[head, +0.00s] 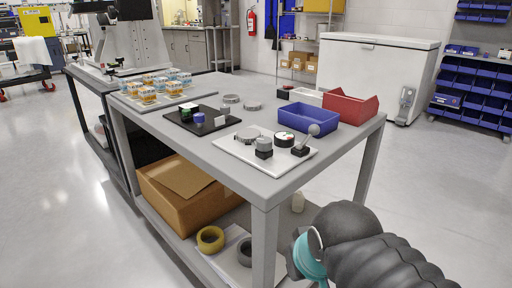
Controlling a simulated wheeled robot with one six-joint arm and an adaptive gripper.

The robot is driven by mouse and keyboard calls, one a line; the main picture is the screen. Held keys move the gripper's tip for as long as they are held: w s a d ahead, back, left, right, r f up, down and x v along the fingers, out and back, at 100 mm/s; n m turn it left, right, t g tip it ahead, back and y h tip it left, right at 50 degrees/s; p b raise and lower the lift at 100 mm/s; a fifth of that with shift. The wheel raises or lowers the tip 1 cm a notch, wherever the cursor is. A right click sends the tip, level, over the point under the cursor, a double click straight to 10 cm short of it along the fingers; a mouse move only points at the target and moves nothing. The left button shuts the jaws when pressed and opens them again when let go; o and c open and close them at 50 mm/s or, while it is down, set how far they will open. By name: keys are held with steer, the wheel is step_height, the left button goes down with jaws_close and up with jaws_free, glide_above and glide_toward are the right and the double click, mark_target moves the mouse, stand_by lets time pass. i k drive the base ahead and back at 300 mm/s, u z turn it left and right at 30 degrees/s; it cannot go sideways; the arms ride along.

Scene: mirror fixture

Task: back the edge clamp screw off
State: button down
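A white board (233,151) lies on the near part of the grey table (252,182). On it stand a grey round piece (247,134), a dark block with a grey round top (264,146), a black round piece with a pale face (284,139), and a black-based lever with a grey ball end (313,130). Which of these is the edge clamp screw is too small to tell. My arm shows at the lower right, in front of the table. My gripper's fingers are not in view.
On the table are a blue bin (307,119), a red bin (350,107), a black tray (183,120) with small blocks, and several jars on a grey tray (135,100) at the left. A cardboard box (182,199) and a yellow tape roll (210,239) sit on the lower shelf.

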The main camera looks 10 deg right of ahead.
mark_target(263, 143)
steer(key=z, duration=0.9)
steer(key=k, duration=0.4)
steer(key=z, duration=0.3)
